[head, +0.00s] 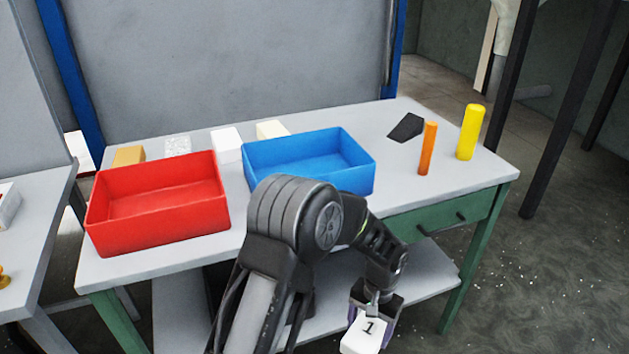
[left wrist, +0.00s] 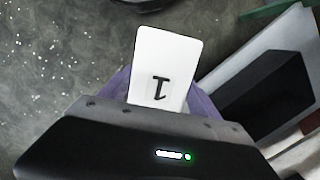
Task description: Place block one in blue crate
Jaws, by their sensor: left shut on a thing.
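Block one (head: 364,335) is a white block with a black "1" on its face. My left gripper (head: 376,308) is shut on it, at the bottom of the head view, in front of the table. In the left wrist view block one (left wrist: 166,62) sticks out from between the jaws of the left gripper (left wrist: 158,100). The blue crate (head: 300,167) stands on the table behind my left arm and looks empty. Part of its front is hidden by the arm. My right gripper is in neither view.
A red crate (head: 165,232) stands left of the blue crate on the table (head: 440,185). Behind the crates are several blocks, one a white block (head: 227,143). To the right are a black wedge (head: 406,127), an orange cylinder (head: 427,148) and a yellow cylinder (head: 470,132).

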